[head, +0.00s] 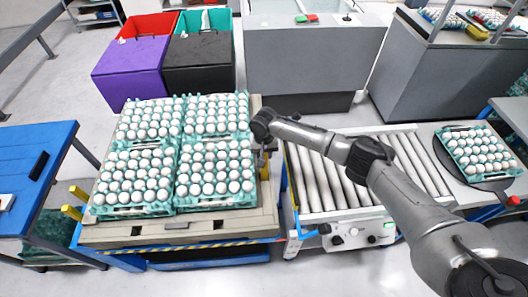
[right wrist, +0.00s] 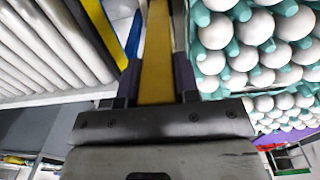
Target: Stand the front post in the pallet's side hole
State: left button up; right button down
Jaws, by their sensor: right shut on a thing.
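My right gripper (head: 263,152) is at the right side of the beige pallet (head: 240,225), close beside the egg trays. In the right wrist view it is shut on a yellow post (right wrist: 156,60), which runs away from the camera between the fingers. In the head view, only a little of this post shows below the gripper. Whether its lower end is in a side hole, I cannot tell, because the end is hidden. My left gripper is not in view.
Teal trays (head: 130,210) of white eggs fill much of the pallet, right next to the gripper. A roller conveyor (head: 318,185) lies close on the right, with another egg tray (head: 478,150) beyond it. A blue table (head: 30,150) stands on the left.

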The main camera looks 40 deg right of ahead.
jog(key=shift+f, duration=0.85)
jog(key=c, duration=0.8)
grip_release()
notch_tip(320, 180, up, 12)
jog(key=shift+f+p, duration=0.1)
jog(key=shift+p, duration=0.6)
jog(key=shift+r, duration=1)
